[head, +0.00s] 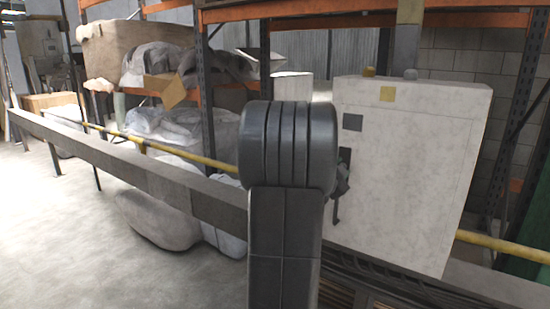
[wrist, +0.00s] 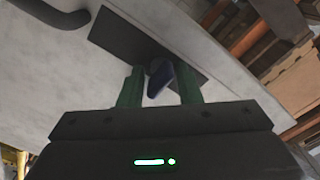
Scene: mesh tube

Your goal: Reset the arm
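My gripper (wrist: 160,90) shows in the wrist view with two green fingers standing apart. A dark blue knob or lever (wrist: 158,80) lies between or just beyond them, with narrow gaps on both sides. I cannot tell whether a finger touches it. The knob sits on a dark rectangular plate (wrist: 120,35) on a pale panel. In the head view my dark arm (head: 285,200) rises in front of a pale cabinet (head: 420,170) and hides most of the gripper area. A dark shape (head: 341,185) shows at the cabinet's left side; I cannot tell whether it is handle or gripper.
Shelving with wrapped sacks (head: 180,125) stands behind at left. Open floor (head: 60,240) lies at lower left. A dark curved handle (wrist: 50,12) shows in the wrist view.

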